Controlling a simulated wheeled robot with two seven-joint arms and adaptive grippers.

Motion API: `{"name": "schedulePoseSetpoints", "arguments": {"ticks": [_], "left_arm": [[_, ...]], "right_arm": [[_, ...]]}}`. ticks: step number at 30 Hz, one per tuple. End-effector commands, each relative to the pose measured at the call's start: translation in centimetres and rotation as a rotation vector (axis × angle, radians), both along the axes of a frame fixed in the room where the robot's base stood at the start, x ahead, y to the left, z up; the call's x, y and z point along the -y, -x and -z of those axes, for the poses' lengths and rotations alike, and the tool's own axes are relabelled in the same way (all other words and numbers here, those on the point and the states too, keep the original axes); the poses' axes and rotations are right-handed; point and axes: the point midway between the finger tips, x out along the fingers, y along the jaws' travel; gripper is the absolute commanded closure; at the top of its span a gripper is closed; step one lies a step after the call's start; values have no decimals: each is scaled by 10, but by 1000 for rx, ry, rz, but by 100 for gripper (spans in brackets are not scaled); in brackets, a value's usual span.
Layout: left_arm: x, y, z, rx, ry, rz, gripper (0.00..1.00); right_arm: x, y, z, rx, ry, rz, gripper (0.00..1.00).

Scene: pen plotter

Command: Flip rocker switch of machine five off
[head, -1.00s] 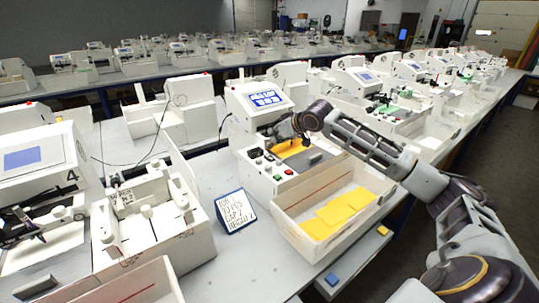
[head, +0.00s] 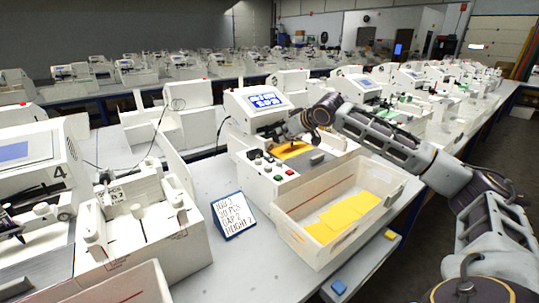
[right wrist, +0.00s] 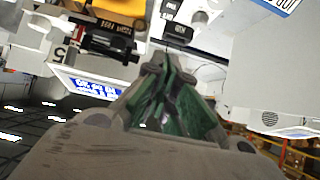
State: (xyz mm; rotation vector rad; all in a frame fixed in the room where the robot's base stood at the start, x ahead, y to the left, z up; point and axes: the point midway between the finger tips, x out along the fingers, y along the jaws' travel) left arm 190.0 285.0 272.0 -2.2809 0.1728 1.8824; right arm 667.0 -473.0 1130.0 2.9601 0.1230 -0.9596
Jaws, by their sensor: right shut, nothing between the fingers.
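Machine five (head: 250,124) is the white machine with a lit blue-and-white screen (head: 267,101) at the middle of the head view. The right wrist view shows its screen (right wrist: 85,84) upside down, with a "5" (right wrist: 60,52) beside it. My right gripper (head: 284,136) is over the machine, in front of the screen, above a yellow sheet (head: 294,150). In the wrist view its green-padded fingers (right wrist: 168,92) are shut and empty. A black label (right wrist: 179,34) shows past the fingertips. I cannot make out the rocker switch or contact with it. My left gripper is out of view.
A white bin (head: 287,216) with yellow sheets stands in front of the machine. A job card (head: 232,214) stands on the bench to its left. Machine four (head: 38,165) is at far left. A blue block (head: 338,287) lies near the front edge.

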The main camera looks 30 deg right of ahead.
Motion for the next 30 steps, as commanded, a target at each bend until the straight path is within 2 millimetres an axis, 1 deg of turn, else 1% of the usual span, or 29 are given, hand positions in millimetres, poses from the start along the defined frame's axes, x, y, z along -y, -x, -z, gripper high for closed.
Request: {"name": "schedulePoseSetpoints", "arguments": {"ticks": [3,19,26,30], "left_arm": [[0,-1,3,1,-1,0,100],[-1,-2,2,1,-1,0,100],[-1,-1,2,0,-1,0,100],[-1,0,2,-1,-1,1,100]], "right_arm": [[2,1,1,-1,-1,4,100],[2,0,1,-1,-2,5,100],[1,-7,6,-1,-4,4,100],[1,-15,13,-1,-4,5,100]]}}
